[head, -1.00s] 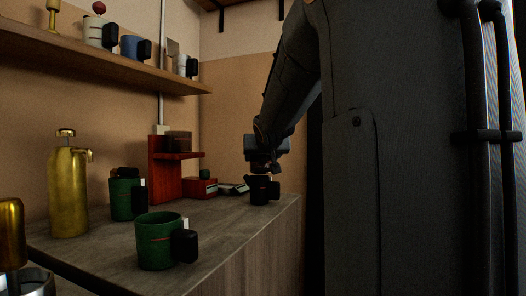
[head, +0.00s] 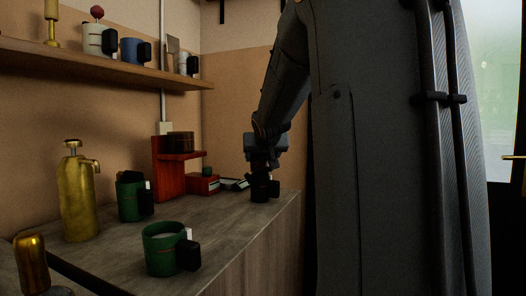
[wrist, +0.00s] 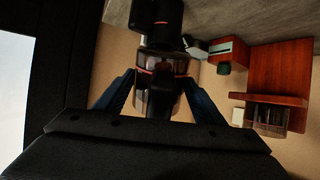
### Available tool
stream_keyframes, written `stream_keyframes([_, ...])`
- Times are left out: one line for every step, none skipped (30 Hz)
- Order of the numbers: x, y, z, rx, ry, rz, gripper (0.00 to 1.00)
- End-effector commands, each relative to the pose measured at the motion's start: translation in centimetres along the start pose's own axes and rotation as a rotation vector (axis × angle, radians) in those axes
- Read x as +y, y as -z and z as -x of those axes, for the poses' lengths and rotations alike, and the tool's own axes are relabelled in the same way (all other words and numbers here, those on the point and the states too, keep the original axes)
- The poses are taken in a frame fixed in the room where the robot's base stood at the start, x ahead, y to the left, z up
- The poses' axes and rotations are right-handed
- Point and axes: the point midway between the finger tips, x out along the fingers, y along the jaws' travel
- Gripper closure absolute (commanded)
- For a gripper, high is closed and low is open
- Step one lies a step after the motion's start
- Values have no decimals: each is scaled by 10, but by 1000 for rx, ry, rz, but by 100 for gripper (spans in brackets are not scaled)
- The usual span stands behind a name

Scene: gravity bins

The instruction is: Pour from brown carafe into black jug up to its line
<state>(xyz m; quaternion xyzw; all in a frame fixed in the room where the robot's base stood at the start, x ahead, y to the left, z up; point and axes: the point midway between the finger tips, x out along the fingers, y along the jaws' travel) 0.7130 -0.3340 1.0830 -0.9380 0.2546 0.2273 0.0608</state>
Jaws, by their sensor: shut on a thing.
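The black jug (head: 262,190) stands on the far end of the counter; in the wrist view it is the dark shape (wrist: 160,18) with a thin red line, beyond the carafe. My gripper (wrist: 160,92) is shut on the brown carafe (wrist: 178,68), a see-through brown vessel with a red line and a dark handle between the fingers. In the head view my gripper (head: 265,152) is right above the jug, and the carafe is small and dark there. I cannot tell the carafe's tilt, whether it touches the jug, or the level inside the jug.
A red stand (head: 167,170) with a dark brown vessel (head: 181,142) is left of the jug, beside a small red box (head: 205,185). Two green mugs (head: 160,252) (head: 128,200) and a brass dispenser (head: 77,200) stand nearer. A shelf (head: 100,68) holds mugs above.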

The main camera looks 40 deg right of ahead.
Motion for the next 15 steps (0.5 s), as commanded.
stream_keyframes([0,3,2,-6,0,0,85])
stream_keyframes([0,3,2,-10,0,0,85])
stream_keyframes([0,3,3,-16,0,0,85])
stream_keyframes([0,3,3,-20,0,1,85])
stream_keyframes([0,3,2,-24,0,1,85])
stream_keyframes([0,3,2,-29,0,1,85])
stream_keyframes([0,4,2,-33,0,1,85])
stream_keyframes([0,4,2,-37,0,1,85])
stream_keyframes([0,4,2,-42,0,1,85])
stream_keyframes([0,4,2,-46,0,2,85])
stream_keyframes([0,4,2,-49,0,2,85])
stream_keyframes([0,4,2,-54,0,2,85])
stream_keyframes([0,4,2,-58,0,2,85])
stream_keyframes([0,4,2,-63,0,2,85])
stream_keyframes([0,4,2,-68,1,1,85])
